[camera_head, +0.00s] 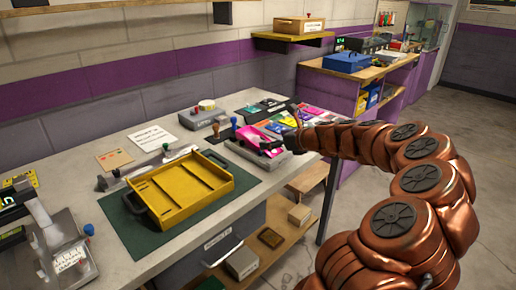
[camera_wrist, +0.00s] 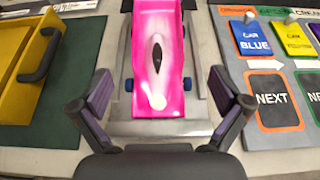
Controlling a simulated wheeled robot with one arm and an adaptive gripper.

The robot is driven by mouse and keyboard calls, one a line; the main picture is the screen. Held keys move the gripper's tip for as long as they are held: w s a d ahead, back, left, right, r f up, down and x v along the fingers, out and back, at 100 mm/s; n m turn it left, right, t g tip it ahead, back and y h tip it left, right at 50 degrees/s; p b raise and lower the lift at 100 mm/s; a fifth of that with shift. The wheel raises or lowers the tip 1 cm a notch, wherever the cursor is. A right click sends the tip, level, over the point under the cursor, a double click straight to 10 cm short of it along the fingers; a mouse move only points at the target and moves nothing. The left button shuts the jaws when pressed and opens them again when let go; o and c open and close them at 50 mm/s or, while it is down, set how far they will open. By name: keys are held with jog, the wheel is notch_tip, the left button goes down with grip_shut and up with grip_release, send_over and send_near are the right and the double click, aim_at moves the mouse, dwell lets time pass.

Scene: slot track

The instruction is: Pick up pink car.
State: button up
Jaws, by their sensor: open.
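The pink car (camera_wrist: 158,62) is a flat pink body with blue wheels and a dark and white marking. It lies on a grey stand (camera_wrist: 172,127) and fills the upper middle of the wrist view. My gripper (camera_wrist: 161,108) is open, with one finger on each side of the car's near end and a gap on both sides. In the head view the pink car (camera_head: 256,138) lies on the stand at the right part of the table, and my gripper (camera_head: 272,149) is at its near end, partly hiding it.
A yellow tray (camera_head: 222,186) with dark handles lies on a green mat (camera_head: 128,232) left of the car. Cards and a NEXT tile (camera_wrist: 272,99) lie to the right. A device (camera_head: 66,258) stands at the table's left end.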

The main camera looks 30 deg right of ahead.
aim_at(258, 139)
jog(key=shift+x, duration=3.9)
jog(key=shift+a, duration=0.15)
jog(key=c, duration=1.3)
jog(key=shift+c, duration=0.3)
jog(key=shift+r, duration=0.15)
